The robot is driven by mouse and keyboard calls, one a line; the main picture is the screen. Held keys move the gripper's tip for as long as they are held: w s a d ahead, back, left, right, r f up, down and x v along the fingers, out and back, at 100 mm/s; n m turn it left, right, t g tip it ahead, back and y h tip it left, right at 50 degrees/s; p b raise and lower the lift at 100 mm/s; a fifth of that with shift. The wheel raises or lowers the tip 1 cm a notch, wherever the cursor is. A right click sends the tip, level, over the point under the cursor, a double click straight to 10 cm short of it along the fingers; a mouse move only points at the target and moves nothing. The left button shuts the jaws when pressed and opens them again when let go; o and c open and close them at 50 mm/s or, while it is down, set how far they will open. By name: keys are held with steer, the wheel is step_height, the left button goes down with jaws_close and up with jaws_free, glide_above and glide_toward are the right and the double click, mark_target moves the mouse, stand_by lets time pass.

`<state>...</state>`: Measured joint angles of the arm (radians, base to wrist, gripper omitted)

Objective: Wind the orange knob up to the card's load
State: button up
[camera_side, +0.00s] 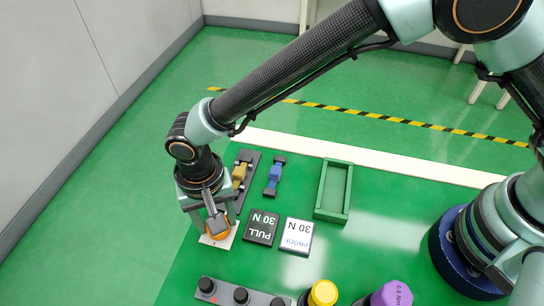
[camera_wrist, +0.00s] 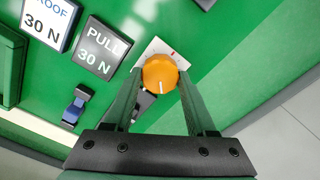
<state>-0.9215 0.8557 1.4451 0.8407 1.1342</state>
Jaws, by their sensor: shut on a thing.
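The orange knob (camera_side: 219,231) sits on a small white plate (camera_side: 205,240) near the left edge of the green table. My gripper (camera_side: 213,226) points down over it. In the wrist view the knob (camera_wrist: 159,75) lies between my two fingers (camera_wrist: 160,80), which are shut on its sides. A white line on the knob's face points toward the bottom of that view. The plate (camera_wrist: 155,46) carries a small red mark. The black card (camera_side: 262,228) reads "PULL 30 N". The white card (camera_side: 296,236) beside it reads "PROOF 30 N".
A yellow-brown fitting (camera_side: 240,172) and a blue fitting (camera_side: 275,175) stand behind the cards. An empty green tray (camera_side: 347,200) lies to their right. In front are a grey strip (camera_side: 224,294) with black knobs, a yellow-topped knob (camera_side: 323,292) and a purple-topped one (camera_side: 393,294) marked 0.6 N·m.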

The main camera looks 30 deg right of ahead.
stand_by(0.3)
steer(key=o, duration=1.4)
step_height(320, 180, up, 12)
steer(key=shift+r, duration=0.1)
